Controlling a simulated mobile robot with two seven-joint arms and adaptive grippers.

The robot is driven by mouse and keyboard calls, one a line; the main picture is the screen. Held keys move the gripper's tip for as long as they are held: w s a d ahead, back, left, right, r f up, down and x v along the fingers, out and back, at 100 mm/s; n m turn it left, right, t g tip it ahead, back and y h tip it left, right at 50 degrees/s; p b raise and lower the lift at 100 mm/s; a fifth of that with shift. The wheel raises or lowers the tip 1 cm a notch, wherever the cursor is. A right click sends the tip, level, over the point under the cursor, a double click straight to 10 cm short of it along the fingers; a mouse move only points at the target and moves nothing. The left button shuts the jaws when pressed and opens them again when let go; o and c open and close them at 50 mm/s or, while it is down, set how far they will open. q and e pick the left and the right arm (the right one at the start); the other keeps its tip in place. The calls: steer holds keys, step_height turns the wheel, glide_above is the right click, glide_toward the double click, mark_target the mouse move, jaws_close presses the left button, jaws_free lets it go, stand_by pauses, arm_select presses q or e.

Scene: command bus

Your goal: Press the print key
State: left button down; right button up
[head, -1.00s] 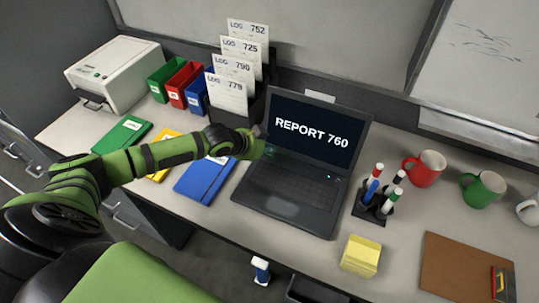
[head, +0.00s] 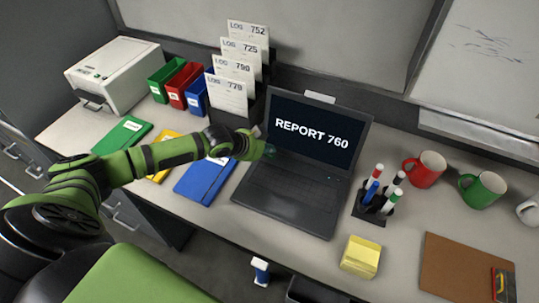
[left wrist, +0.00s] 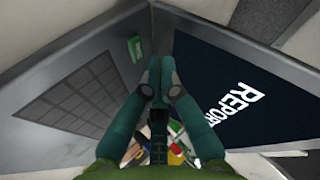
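The open laptop (head: 285,195) stands on the desk, its screen (head: 312,133) reading "REPORT 760". A small green key (left wrist: 135,48) with a pale mark shows in the left wrist view, at the laptop's keyboard side near the hinge; its mark is too small to read. My left gripper (head: 268,150) is over the laptop's upper left corner, by the screen's lower left edge. In the left wrist view the fingertips (left wrist: 161,70) are together and empty, beside the green key; I cannot tell whether they touch it. My right gripper is out of view.
A white printer (head: 112,75) stands at the back left. Log cards (head: 228,97) stand in a rack behind my left gripper. A pen holder (head: 371,207), red mug (head: 424,169) and green mug (head: 482,189) are right of the laptop. A yellow note block (head: 360,257) lies in front.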

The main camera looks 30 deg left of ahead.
arm_select(q)
steer(key=shift+f, duration=0.45)
steer(key=shift+f+b, duration=0.3)
steer(key=shift+f, duration=0.05)
stand_by(0.4)
steer(key=shift+r, duration=0.1)
steer(key=shift+r+p, duration=0.65)
steer(key=shift+p, duration=0.2)
step_height(320, 180, up, 5)
steer(key=p, duration=0.5)
steer(key=shift+r, duration=0.1)
stand_by(0.7)
